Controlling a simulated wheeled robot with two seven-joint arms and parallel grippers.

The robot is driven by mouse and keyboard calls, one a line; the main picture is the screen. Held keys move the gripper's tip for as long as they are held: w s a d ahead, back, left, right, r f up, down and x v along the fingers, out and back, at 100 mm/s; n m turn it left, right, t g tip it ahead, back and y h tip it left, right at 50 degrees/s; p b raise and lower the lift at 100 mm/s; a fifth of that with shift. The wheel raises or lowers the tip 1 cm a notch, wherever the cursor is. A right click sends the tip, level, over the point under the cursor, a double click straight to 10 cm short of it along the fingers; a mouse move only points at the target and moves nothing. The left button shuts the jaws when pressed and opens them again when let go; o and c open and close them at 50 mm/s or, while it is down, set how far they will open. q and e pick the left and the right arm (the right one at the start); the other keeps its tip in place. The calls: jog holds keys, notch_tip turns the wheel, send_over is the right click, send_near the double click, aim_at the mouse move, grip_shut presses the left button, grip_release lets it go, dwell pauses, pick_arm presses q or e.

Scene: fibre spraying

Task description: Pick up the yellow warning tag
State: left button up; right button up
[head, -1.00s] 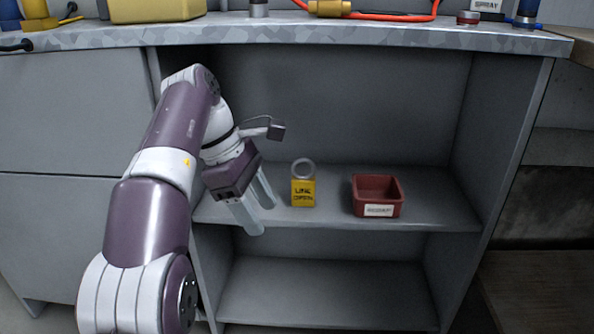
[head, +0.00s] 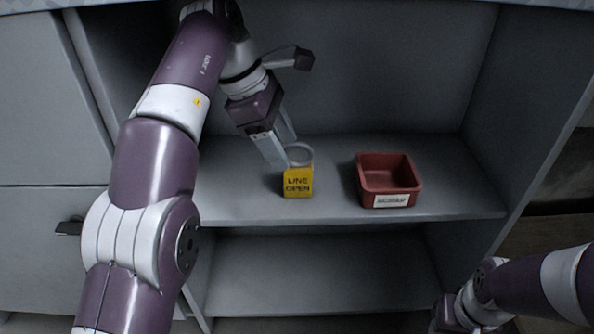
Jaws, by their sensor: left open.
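The yellow warning tag (head: 298,183) stands upright on the middle shelf in the head view. It reads "LINE OPEN" and has a grey ring (head: 300,155) on top. My left gripper (head: 281,158) is open and points down just behind and left of the ring. Its fingertips overlap the ring's left edge in the picture; I cannot tell whether they touch it. My right gripper is not clearly visible; part of my right arm shows at the lower right corner.
A red open bin (head: 366,186) with a white label stands on the same shelf, right of the tag. The shelf (head: 240,207) is bare around the tag. Cabinet side walls bound the space, and a lower shelf (head: 320,275) is empty.

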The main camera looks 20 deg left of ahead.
aim_at(305, 145)
pick_arm(q)
jog(key=d, duration=0.1)
jog(key=w+d, duration=0.1)
jog(key=d, duration=0.1)
jog(key=shift+d+f+b, duration=0.1)
jog(key=shift+d+b, duration=0.2)
jog(key=b+x, duration=0.2)
jog(key=shift+f+b, duration=0.3)
jog(key=shift+d+f+b, duration=0.25)
jog(key=shift+b, duration=0.1)
jog(key=shift+r, duration=0.15)
grip_shut()
